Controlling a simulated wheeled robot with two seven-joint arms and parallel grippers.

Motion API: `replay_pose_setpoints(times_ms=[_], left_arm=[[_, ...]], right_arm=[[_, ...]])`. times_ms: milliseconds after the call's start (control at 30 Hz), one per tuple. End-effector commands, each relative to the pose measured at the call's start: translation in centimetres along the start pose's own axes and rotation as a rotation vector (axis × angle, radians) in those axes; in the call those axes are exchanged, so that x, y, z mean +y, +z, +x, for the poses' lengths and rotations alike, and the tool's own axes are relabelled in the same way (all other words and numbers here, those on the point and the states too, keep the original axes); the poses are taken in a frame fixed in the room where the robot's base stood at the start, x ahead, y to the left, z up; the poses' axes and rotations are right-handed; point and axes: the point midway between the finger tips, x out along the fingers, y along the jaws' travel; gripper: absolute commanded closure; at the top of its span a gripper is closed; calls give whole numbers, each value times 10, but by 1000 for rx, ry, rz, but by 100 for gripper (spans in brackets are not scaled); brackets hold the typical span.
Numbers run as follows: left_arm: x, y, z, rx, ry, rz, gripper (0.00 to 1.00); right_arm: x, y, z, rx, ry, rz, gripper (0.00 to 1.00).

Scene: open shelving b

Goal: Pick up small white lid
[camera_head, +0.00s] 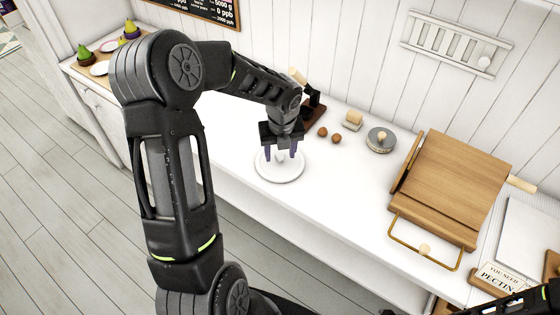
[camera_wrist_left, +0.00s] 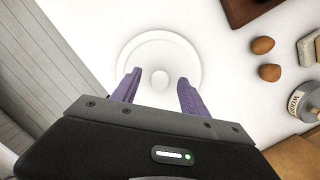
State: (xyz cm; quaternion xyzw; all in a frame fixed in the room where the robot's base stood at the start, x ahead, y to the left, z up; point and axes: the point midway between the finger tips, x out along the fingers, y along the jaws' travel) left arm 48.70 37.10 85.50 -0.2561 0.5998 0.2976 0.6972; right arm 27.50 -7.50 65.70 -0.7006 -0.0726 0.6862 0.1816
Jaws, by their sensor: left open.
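The small white lid (camera_head: 279,172) is a round white disc with a raised rim and a pale knob in its middle. It lies flat on the white counter. In the left wrist view the lid (camera_wrist_left: 159,43) is near the top centre, its knob seen between the fingertips. My left gripper (camera_head: 281,153) is open, pointing down, with its purple fingers over the lid on either side of the knob. In the left wrist view the open fingers (camera_wrist_left: 157,76) hold nothing. I cannot tell whether the fingers touch the lid. Part of my right arm shows at the bottom right corner; its gripper is not visible.
Two brown eggs (camera_head: 329,133) and a round grey tin (camera_head: 381,140) lie right of the lid. A wooden board stand (camera_head: 447,187) with a metal handle stands farther right. A dark brown block (camera_head: 313,113) is behind my gripper. Counter in front of the eggs is clear.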

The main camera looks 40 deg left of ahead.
Motion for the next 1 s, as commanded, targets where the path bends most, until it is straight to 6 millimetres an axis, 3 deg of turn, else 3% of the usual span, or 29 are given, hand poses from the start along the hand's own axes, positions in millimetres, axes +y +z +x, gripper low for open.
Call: replay_pose_setpoints(times_ms=[167, 800, 1000], left_arm=[[0, 0, 0, 0, 0, 0, 48], [0, 0, 0, 0, 0, 0, 100], [0, 0, 0, 0, 0, 0, 100]], right_arm=[[0, 0, 0, 0, 0, 0, 64], [0, 0, 0, 0, 0, 0, 64], [0, 0, 0, 0, 0, 0, 64]])
